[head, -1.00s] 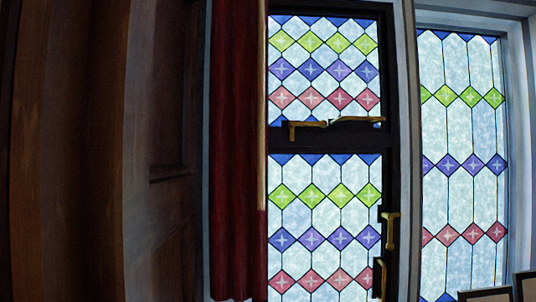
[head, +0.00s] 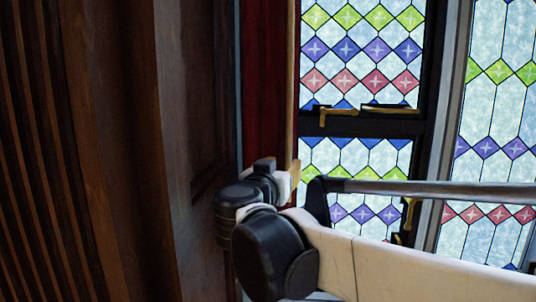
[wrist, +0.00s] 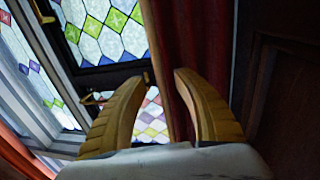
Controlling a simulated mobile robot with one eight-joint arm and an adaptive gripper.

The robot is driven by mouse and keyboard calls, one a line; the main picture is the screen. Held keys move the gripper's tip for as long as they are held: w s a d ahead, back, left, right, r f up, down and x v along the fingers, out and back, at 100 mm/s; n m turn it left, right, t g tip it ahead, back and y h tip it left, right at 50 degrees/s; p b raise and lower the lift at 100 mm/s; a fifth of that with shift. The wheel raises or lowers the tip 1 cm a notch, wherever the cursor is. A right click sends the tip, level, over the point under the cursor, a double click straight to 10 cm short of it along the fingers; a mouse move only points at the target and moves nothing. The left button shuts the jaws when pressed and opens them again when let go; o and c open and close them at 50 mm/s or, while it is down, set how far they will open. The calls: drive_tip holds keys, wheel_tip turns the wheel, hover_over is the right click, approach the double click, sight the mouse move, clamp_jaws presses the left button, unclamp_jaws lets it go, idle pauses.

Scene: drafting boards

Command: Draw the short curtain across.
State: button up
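The short curtain (head: 265,80) is dark red and hangs in folds at the left side of the leaded window, gathered in a narrow bunch. A pale tan strip (head: 291,80) runs down its right edge. The curtain also shows in the wrist view (wrist: 184,40), behind and between the fingers. My gripper (wrist: 163,76) has two tan ribbed fingers, spread apart with a gap between the tips, at the curtain's tan-edged side. In the head view my wrist hides the lower curtain, and contact with the cloth cannot be told.
The stained-glass window (head: 360,60) has a dark frame with brass handles (head: 340,113) that stick out close to the curtain. A second glazed pane (head: 490,130) stands to the right. Dark wood panelling (head: 150,150) fills the left side, close beside the curtain.

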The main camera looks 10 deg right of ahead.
sight(288, 161)
drive_tip(key=p+x, duration=0.1)
drive_tip(key=x, duration=0.4)
drive_tip(key=shift+w+d, duration=0.1)
drive_tip(key=shift+d, duration=0.05)
clamp_jaws()
